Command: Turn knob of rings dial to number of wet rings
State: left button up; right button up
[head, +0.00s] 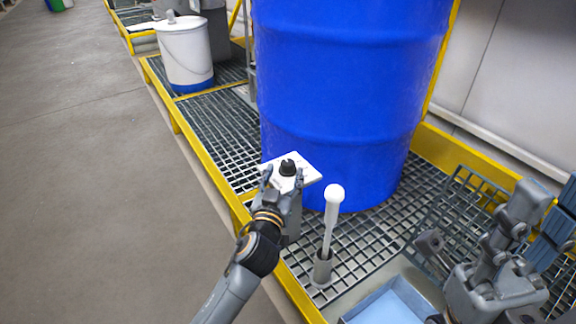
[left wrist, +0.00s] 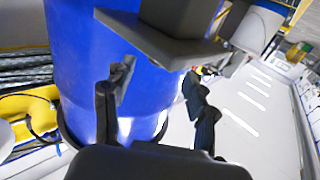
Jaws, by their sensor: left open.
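The rings dial is a small white plate with a black knob (head: 288,167), in front of the blue drum (head: 345,90). No numbers on it are legible. My left gripper (head: 282,178) is open at the near side of the dial, its fingers close to the knob; contact cannot be told. In the left wrist view the two dark fingers (left wrist: 157,95) are spread, and a grey plate (left wrist: 160,42) with a dark block above it is at the top. My right gripper (head: 495,288) is at the lower right, its fingers unclear. No wet rings can be made out.
A white ball-topped rod (head: 331,225) stands in a grey holder (head: 322,268) right of my left arm. A blue tray (head: 392,305) lies at the bottom. A white bucket (head: 185,55) stands farther back on the yellow-edged grating (head: 222,130). The floor at left is clear.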

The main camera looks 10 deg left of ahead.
aim_at(286, 167)
pick_arm(q)
jog(key=shift+w+b, duration=0.55)
jog(key=shift+w, duration=2.05)
jog(key=c, duration=1.2)
